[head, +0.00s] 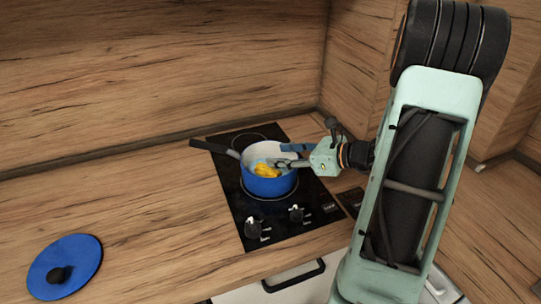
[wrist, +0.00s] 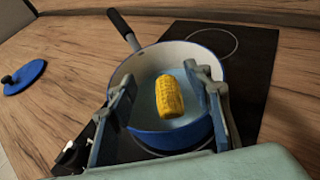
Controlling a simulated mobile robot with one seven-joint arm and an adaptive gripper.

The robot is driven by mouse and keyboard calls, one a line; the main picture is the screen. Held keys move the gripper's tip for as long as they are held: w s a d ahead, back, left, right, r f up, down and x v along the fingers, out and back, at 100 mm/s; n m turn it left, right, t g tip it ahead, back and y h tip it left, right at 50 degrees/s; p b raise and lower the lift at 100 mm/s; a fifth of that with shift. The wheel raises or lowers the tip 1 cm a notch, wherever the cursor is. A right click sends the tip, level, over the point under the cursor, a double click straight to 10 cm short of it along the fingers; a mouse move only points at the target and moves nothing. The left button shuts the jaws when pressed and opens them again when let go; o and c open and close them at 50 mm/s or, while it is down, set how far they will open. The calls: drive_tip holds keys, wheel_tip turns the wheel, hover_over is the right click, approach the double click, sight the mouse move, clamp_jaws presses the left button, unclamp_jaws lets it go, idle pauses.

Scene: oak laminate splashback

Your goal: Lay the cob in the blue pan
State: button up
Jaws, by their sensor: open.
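The yellow cob (head: 265,170) lies inside the blue pan (head: 268,187), which stands on the black hob. In the wrist view the cob (wrist: 169,97) shows inside the pan (wrist: 172,138), between my two fingers but with a gap on each side. My gripper (head: 290,157) is at the pan's right side in the head view, its fingers over the pan opening. In the wrist view my gripper (wrist: 160,82) is open and holds nothing. Whether the cob rests fully on the pan floor is hard to tell.
A blue lid (head: 65,266) with a black knob lies on the wooden counter at the left. The pan's dark handle (head: 213,147) points to the back left. The hob (head: 250,225) has knobs at its front. The wooden splashback rises behind. The counter between lid and hob is clear.

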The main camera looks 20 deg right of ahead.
drive_tip(key=v, duration=0.7)
drive_tip(key=shift+s, duration=0.15)
drive_tip(key=shift+d, duration=0.15)
